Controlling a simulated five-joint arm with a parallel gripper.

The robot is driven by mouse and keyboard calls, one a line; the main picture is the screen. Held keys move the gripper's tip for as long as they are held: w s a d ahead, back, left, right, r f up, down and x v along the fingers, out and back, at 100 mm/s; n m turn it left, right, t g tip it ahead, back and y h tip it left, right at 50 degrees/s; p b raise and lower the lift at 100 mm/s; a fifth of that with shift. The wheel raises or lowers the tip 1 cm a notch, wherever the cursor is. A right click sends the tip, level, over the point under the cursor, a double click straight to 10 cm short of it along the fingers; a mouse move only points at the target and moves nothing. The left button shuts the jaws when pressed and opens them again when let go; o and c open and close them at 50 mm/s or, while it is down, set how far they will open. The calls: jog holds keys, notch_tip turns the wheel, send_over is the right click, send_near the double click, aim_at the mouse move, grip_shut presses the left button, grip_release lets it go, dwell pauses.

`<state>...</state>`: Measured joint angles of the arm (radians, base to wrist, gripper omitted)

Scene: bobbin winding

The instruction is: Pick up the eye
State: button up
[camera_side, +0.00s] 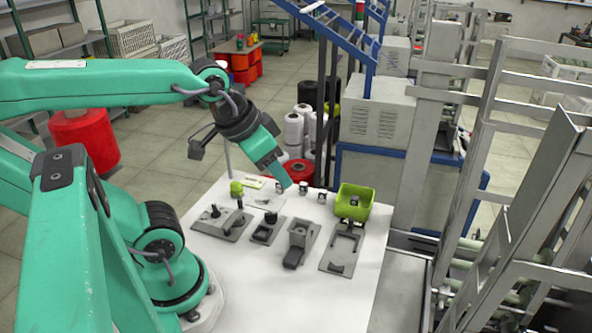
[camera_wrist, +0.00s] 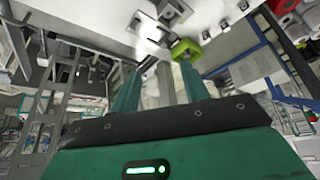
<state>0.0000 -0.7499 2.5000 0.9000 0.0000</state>
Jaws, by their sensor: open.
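Several small grey parts stand in a row near the back of the white table, among them one (camera_side: 303,188) close to my gripper and another (camera_side: 321,197) to its right. I cannot tell which of them is the eye. My gripper (camera_side: 286,183) points down and right above the back part of the table, just left of these parts in the side view. In the wrist view my gripper (camera_wrist: 158,85) has its two green fingers apart, with nothing seen held between them.
The white table (camera_side: 215,262) carries several grey fixtures, including a plate with posts (camera_side: 225,224), a block (camera_side: 299,236) and a flat plate (camera_side: 341,250). A lime bin (camera_side: 354,202) stands at the right and also shows in the wrist view (camera_wrist: 186,48). A metal frame rises beyond the right edge.

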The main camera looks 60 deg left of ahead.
jog(key=n+g, duration=0.6)
jog(key=n, duration=0.2)
send_over(280, 186)
jog(key=f, duration=1.1)
jog(key=a+f, duration=0.1)
jog(key=f, duration=0.4)
jog(key=shift+w+f, duration=0.2)
jog(key=shift+w, duration=0.1)
jog(key=shift+a+f, duration=0.1)
jog(key=shift+f, duration=1.35)
